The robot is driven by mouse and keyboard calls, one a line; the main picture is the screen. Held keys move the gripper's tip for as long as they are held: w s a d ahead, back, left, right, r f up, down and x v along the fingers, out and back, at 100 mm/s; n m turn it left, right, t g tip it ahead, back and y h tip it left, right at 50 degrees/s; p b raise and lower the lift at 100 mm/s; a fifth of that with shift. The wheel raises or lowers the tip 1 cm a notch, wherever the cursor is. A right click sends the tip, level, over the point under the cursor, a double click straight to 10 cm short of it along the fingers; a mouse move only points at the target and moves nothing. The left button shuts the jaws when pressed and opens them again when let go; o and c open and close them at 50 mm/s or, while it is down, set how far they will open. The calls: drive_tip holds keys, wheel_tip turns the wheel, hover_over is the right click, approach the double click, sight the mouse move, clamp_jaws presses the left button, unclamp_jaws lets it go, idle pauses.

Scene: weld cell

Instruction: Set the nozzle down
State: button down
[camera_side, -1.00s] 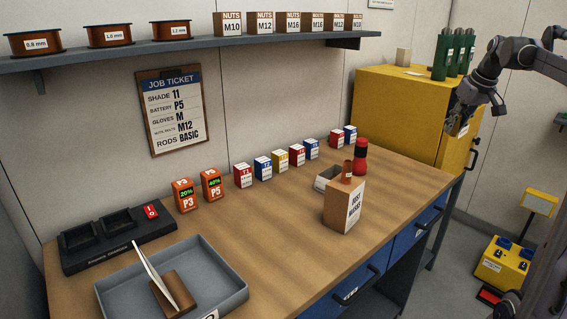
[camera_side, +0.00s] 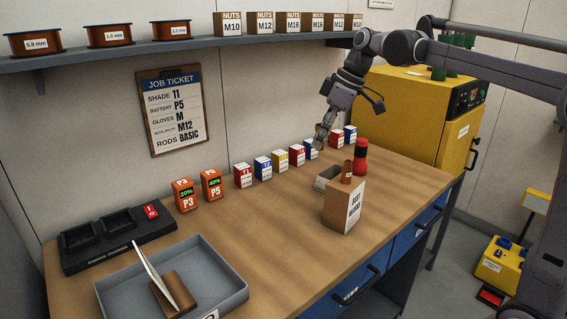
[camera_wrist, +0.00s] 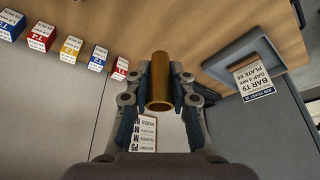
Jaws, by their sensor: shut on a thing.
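The nozzle (camera_wrist: 160,82) is a brass-coloured hollow cylinder in the wrist view. My gripper (camera_wrist: 161,88) is shut on it, with a dark finger on each side. In the side view my gripper (camera_side: 319,143) is over the back of the workbench (camera_side: 270,225), in front of the wall and near the row of small labelled boxes. The nozzle is hard to make out in the side view. I cannot tell how high my gripper is above the bench.
A grey tray (camera_side: 225,292) and black charger (camera_side: 115,247) are at left. The bench's middle is clear.

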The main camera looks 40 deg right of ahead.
drive_tip(key=a+n, duration=0.2)
drive_tip(key=a, duration=0.4)
wheel_tip(320, 180, down, 11)
drive_tip(key=shift+y, duration=0.3)
drive_tip(key=w+a+f, duration=0.1)
drive_tip(key=a+f, duration=0.1)
drive_tip(key=a, duration=0.1)
drive_tip(key=w+a+f, duration=0.1)
drive_tip(key=a+f, duration=0.1)
drive_tip(key=a, duration=0.2)
drive_tip(key=w+a+f, duration=0.1)
drive_tip(key=a+f, duration=0.2)
drive_tip(key=shift+w+a, duration=0.15)
drive_tip(key=shift+w, duration=0.25)
drive_tip(key=shift+a+f, duration=0.1)
drive_tip(key=shift+f, duration=1.9)
drive_tip(key=c, duration=1.6)
unclamp_jaws()
drive_tip(key=shift+f, duration=0.15)
drive_tip(key=o, duration=0.4)
drive_tip(key=shift+o, duration=0.2)
